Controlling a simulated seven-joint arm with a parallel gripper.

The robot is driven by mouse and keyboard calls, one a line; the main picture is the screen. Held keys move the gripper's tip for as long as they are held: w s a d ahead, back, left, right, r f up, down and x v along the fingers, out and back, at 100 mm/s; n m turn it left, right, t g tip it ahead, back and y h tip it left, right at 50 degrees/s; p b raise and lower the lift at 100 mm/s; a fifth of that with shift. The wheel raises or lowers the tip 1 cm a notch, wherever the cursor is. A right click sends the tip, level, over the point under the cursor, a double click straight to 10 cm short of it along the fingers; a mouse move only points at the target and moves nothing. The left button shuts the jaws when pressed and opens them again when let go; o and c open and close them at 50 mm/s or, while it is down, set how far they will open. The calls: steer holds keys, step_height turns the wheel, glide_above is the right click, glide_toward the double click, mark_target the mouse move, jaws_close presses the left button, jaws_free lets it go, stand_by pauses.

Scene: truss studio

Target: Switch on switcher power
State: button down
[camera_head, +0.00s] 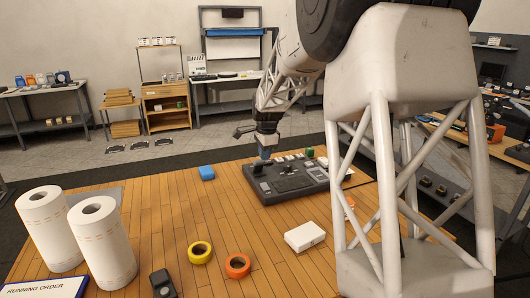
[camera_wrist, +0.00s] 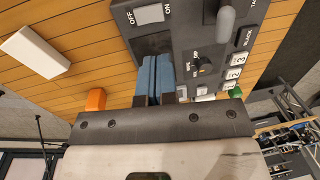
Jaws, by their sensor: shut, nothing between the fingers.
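The switcher is a dark grey panel (camera_head: 290,181) lying on the wooden table, with buttons and controls on top. In the wrist view a white rocker switch (camera_wrist: 149,14) sits between the words OFF and ON. In the head view my gripper (camera_head: 265,153) points down over the switcher's back left part. Whether the fingertips touch the panel is not clear.
A grey lever (camera_wrist: 225,18) and several white numbered buttons (camera_wrist: 235,73) are close by on the panel. Bare planks lie left of the switcher.

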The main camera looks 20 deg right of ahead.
mark_target(265, 185)
steer(key=f, duration=0.3)
steer(key=w+f, duration=0.1)
steer(key=f, duration=0.7)
steer(key=shift+w+f, duration=0.2)
steer(key=shift+w+f, duration=0.1)
steer(key=shift+f, duration=0.05)
steer(key=shift+s, duration=0.2)
steer(key=shift+s+r, duration=0.25)
steer(key=shift+s, duration=0.3)
steer(key=shift+r, duration=0.2)
stand_by(0.4)
step_height(265, 185, up, 14)
steer(key=w, duration=0.1)
steer(key=shift+w+f, duration=0.2)
steer(key=shift+w, duration=0.15)
stand_by(0.3)
stand_by(0.4)
